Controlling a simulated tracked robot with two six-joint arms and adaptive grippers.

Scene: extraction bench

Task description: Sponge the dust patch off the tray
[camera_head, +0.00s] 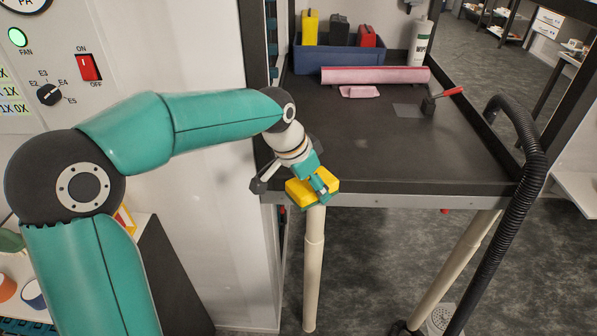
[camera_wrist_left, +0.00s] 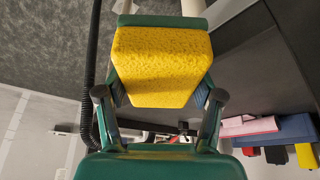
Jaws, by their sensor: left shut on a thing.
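My left gripper (camera_head: 318,183) is shut on a yellow sponge (camera_head: 300,194) at the front edge of the dark tray-like bench top (camera_head: 440,165). In the left wrist view the sponge (camera_wrist_left: 160,65) sits between the two fingers of the left gripper (camera_wrist_left: 160,98). A faint pale smudge (camera_head: 362,142), perhaps the dust patch, shows on the dark surface, behind and to the right of the sponge. A flat grey square (camera_head: 406,110) lies farther back. Whether the sponge touches the surface or hangs just in front of its edge is unclear. My right gripper is not in view.
A pink roll (camera_head: 375,75) and a small pink piece (camera_head: 359,92) lie toward the back. A blue bin (camera_head: 340,60) holds coloured items. A black hose (camera_head: 520,200) runs along the right side.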

